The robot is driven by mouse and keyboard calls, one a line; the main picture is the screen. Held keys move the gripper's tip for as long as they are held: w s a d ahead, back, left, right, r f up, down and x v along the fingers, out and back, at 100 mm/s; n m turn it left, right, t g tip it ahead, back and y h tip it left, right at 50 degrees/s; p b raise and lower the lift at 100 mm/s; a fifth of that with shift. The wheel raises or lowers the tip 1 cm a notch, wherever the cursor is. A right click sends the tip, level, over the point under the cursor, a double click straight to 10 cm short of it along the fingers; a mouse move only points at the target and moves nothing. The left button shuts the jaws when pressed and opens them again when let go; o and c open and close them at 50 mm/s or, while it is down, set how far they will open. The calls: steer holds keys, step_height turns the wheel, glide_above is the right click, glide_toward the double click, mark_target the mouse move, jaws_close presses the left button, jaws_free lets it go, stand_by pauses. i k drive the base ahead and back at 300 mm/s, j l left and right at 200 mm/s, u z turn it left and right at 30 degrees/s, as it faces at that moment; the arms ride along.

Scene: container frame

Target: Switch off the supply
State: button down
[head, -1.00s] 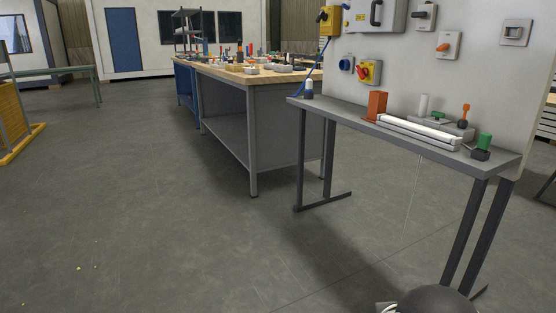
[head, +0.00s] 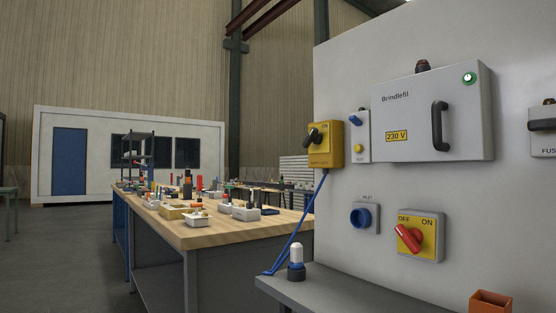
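A yellow switch box (head: 327,158) with a black handle (head: 313,135) is mounted at the left edge of the grey panel. "ON" shows near its top, and the small lettering below is hard to read. A blue cable (head: 302,228) runs down from it. Lower right is a yellow square switch (head: 433,246) marked OFF and ON, with a red rotary handle (head: 408,238) tilted on its face; I cannot tell its setting for certain. A grey cabinet (head: 430,150) marked "Brindlefil" and "230 V" has a green lamp (head: 469,78) that looks lit. My gripper is not in view.
A blue round inlet (head: 361,217) and a small box with blue and yellow knobs (head: 358,137) are on the panel. A shelf (head: 330,297) below holds a white-topped item (head: 296,262) and an orange container (head: 490,302). A cluttered workbench (head: 205,238) stands left; floor is free beyond.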

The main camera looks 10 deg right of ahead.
mark_target(314, 137)
steer(key=i+u, duration=0.25)
steer(key=i, duration=0.15)
steer(key=i+l+u, duration=0.2)
steer(key=i, duration=0.25)
steer(key=i+l+u, duration=0.25)
steer(key=i, duration=0.15)
